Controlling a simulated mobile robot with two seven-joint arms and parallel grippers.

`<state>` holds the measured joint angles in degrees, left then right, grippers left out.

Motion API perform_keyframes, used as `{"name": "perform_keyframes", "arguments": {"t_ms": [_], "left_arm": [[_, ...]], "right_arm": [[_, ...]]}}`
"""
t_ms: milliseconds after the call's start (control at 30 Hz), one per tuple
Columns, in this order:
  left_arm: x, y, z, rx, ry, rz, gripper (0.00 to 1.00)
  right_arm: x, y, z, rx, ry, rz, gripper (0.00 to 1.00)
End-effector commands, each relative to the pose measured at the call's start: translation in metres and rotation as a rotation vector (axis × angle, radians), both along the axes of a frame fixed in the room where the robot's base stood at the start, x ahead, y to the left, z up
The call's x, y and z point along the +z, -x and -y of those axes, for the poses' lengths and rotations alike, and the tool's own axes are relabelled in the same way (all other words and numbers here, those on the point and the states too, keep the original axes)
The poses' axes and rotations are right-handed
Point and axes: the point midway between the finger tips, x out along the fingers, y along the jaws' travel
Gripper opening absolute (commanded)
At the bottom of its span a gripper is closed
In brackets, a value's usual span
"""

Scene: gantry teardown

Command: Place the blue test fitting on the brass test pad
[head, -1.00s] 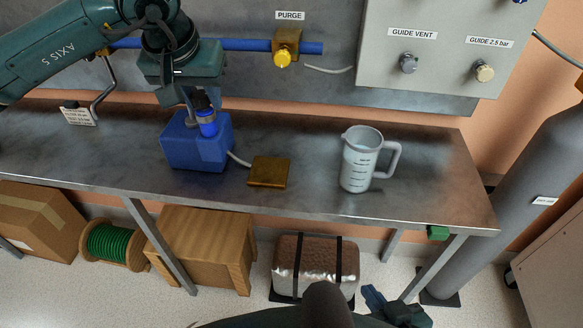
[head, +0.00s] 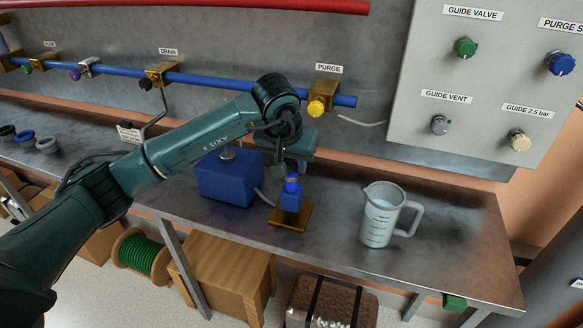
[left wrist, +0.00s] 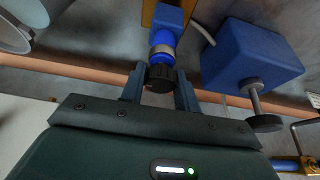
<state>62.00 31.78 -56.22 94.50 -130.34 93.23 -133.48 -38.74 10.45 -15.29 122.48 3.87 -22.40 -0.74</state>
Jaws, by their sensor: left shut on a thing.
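The blue test fitting (head: 290,197) has a dark cap and a square blue lower part. My left gripper (head: 290,174) is shut on its cap end and holds it upright over the brass test pad (head: 298,222). In the left wrist view the fitting (left wrist: 166,38) points away from my left gripper (left wrist: 160,85), with its square end against the brass pad (left wrist: 148,14). I cannot tell whether the fitting touches the pad or hovers just above it. My right gripper is not in view.
A blue box (head: 222,185) with a metal stem stands left of the pad, a hose running from it. A measuring jug (head: 380,220) stands to the right. The bench (head: 330,195) is clear between pad and jug. A blue pipe with valves and a control panel (head: 470,95) are behind.

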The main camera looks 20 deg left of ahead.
Motion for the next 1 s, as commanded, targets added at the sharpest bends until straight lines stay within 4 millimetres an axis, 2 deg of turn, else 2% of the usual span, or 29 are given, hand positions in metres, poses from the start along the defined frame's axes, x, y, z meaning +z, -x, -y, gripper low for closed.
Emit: {"name": "perform_keyframes", "arguments": {"t_ms": [133, 500, 533, 767, 1000], "left_arm": [[-0.018, 0.000, 0.000, 0.001, 0.001, -0.001, 0.00], [-0.024, 0.000, 0.000, 0.000, 0.000, 0.001, 0.00], [-0.022, 0.000, 0.000, 0.000, -0.001, 0.000, 0.34], [-0.022, 0.000, 0.000, 0.000, -0.001, -0.001, 0.53], [-0.021, 0.000, 0.000, 0.000, -0.001, -0.001, 0.53]], "right_arm": [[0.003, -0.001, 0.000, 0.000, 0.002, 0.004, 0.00], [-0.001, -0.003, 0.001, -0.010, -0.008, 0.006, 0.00], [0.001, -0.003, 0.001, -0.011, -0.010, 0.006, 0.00], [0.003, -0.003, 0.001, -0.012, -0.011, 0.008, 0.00], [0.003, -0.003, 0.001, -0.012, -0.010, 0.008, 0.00]]}}
